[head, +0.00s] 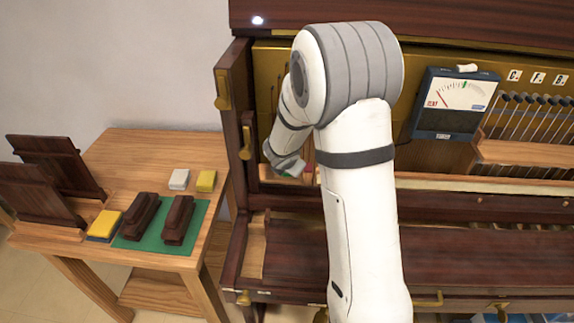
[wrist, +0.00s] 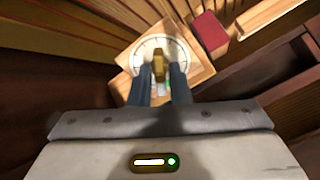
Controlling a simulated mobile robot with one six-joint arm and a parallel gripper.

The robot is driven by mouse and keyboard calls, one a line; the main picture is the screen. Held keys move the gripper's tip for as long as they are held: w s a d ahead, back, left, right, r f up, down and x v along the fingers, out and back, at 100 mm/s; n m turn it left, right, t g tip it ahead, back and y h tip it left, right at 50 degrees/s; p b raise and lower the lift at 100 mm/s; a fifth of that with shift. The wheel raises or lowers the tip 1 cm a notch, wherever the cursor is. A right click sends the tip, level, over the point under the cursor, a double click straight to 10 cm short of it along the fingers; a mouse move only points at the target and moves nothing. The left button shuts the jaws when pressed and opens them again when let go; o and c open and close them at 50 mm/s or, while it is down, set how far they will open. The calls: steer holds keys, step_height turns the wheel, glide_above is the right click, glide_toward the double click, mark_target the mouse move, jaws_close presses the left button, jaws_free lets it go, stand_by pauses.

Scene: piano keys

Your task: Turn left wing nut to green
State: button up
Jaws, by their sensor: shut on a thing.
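In the wrist view, a brass wing nut (wrist: 158,64) stands at the middle of a round white dial on a wooden block (wrist: 203,67). My gripper (wrist: 159,78) has its two dark fingers closed around the wing nut from either side. A small green patch shows on the dial between the fingers; most of the lower dial is hidden by them. In the head view, my arm reaches into the left end of the open piano, and the wing nut is hidden there.
A red-topped block (wrist: 209,33) sits right of the dial. A meter (head: 449,103) hangs on the piano at the right. The piano's side post stands close left of my arm.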

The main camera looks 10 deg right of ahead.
steer(key=shift+n, duration=0.9)
steer(key=shift+c, duration=0.2)
steer(key=shift+n, duration=0.8)
steer(key=shift+n+p, duration=0.35)
steer(key=shift+n, duration=0.45)
steer(key=shift+n, duration=0.6)
steer(key=o, duration=0.9)
